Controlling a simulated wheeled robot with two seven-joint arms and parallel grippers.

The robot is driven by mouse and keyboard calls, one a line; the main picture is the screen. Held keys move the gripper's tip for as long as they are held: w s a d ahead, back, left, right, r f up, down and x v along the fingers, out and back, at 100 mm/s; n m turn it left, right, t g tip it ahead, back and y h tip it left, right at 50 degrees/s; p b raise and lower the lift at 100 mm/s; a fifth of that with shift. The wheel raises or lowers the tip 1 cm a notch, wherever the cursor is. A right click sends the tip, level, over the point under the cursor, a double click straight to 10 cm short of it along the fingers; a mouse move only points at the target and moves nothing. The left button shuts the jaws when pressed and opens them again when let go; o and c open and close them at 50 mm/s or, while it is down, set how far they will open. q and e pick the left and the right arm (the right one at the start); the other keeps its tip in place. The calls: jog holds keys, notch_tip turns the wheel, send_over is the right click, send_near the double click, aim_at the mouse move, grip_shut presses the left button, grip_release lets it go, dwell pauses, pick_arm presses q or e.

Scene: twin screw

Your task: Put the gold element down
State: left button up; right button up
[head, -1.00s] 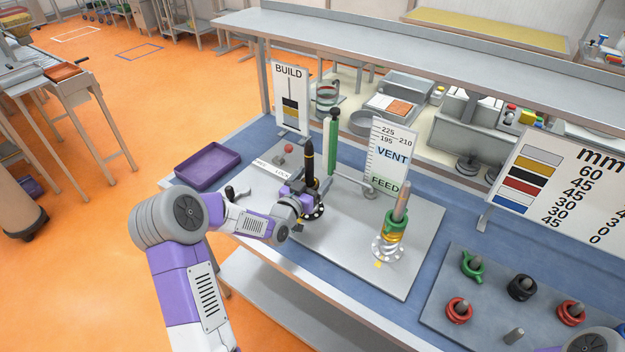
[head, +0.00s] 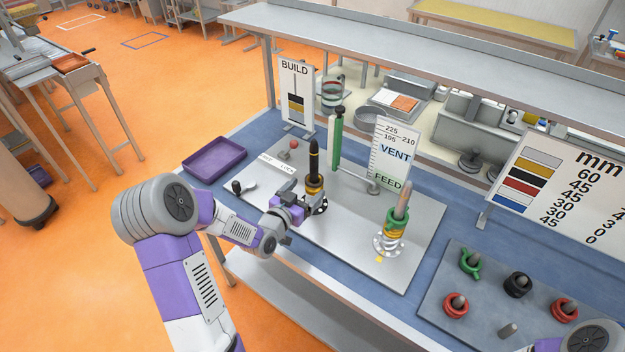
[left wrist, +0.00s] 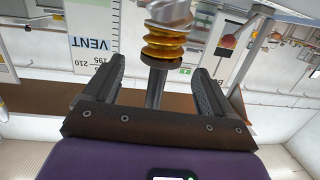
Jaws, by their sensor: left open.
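The gold element (head: 314,189) sits around the dark upright post (head: 314,160) by the BUILD sign, low on the post. In the left wrist view the gold element (left wrist: 163,46) shows as a gold coil around the rod, with a silver part next to it and a dark ring on its other side. That view looks upside down. My left gripper (head: 300,206) is just left of the post, its fingers apart. In the left wrist view its fingers (left wrist: 155,88) stand either side of the rod, with no visible contact with the gold element. My right gripper is out of view.
The feed post (head: 402,200) holds green and yellow rings to the right. A green column (head: 335,140) stands behind the build post. A purple tray (head: 214,157) lies at left. A grey board (head: 470,325) with red, green and black parts lies at right.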

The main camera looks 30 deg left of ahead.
aim_at(311, 183)
pick_arm(q)
jog(key=p, duration=0.1)
jog(key=r+g+p, duration=0.1)
jog(key=p, duration=0.1)
jog(key=r+g+p, duration=0.1)
jog(key=shift+s+a+r+p, duration=0.15)
jog(key=shift+s+a+p, duration=0.15)
jog(key=shift+s+p, duration=0.1)
jog(key=shift+g+p, duration=0.3)
jog(key=shift+g, duration=0.2)
jog(key=shift+w+f, duration=0.25)
jog(key=shift+f, duration=0.15)
jog(key=x, duration=0.6)
jog(key=shift+w+d+f, duration=0.2)
jog(key=shift+w+f, duration=0.1)
jog(key=c, duration=1.1)
jog(key=shift+c, duration=1.3)
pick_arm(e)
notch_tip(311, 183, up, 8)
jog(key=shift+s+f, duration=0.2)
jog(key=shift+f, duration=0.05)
pick_arm(q)
jog(key=shift+r, duration=0.15)
